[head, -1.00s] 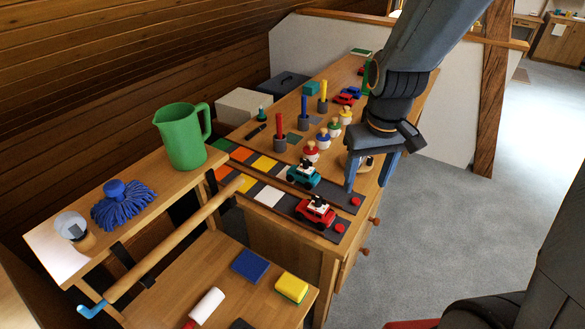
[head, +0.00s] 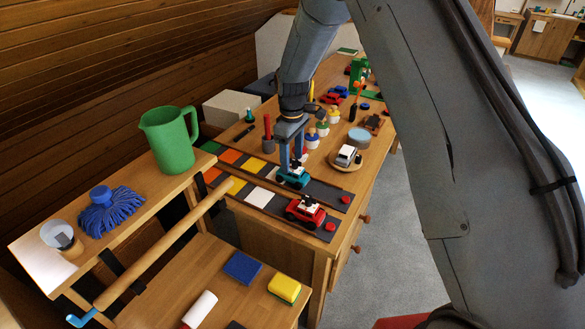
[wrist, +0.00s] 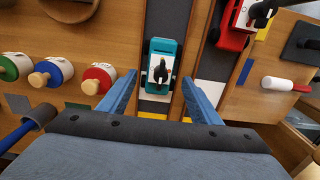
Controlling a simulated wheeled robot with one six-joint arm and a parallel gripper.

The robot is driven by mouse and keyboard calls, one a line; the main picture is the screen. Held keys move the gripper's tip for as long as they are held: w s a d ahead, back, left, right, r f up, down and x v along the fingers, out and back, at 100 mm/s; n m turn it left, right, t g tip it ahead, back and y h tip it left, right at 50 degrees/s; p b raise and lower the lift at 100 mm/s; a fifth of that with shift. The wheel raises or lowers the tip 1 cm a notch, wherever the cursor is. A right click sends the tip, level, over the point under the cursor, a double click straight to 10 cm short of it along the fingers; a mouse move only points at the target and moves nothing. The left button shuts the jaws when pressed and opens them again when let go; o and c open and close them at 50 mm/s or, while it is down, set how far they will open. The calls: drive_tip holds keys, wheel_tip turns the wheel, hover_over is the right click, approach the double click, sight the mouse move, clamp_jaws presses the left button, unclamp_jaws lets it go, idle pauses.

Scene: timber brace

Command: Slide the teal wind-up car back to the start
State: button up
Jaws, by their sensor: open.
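The teal wind-up car (head: 293,177) stands on the far dark track (head: 324,191), just beyond the coloured squares. It has a white top with a black key or figure on it. In the wrist view the teal car (wrist: 161,64) lies between and ahead of the two blue fingers. My gripper (head: 291,166) is open, pointing down right at the car in the head view, and its fingers (wrist: 160,97) show gaps to either side of the car. Whether a finger touches it, I cannot tell. A red car (head: 305,211) stands on the nearer parallel track.
Coloured squares (head: 237,186) line the left part of the tracks, and red discs (head: 331,226) mark the right ends. Several peg figures (head: 312,138) stand close behind the gripper. A white car (head: 346,155) sits on a round wooden plate. A green jug (head: 169,139) stands on the left shelf.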

sight(293, 173)
drive_tip(key=shift+f+p, duration=0.55)
drive_tip(key=shift+f, duration=1.9)
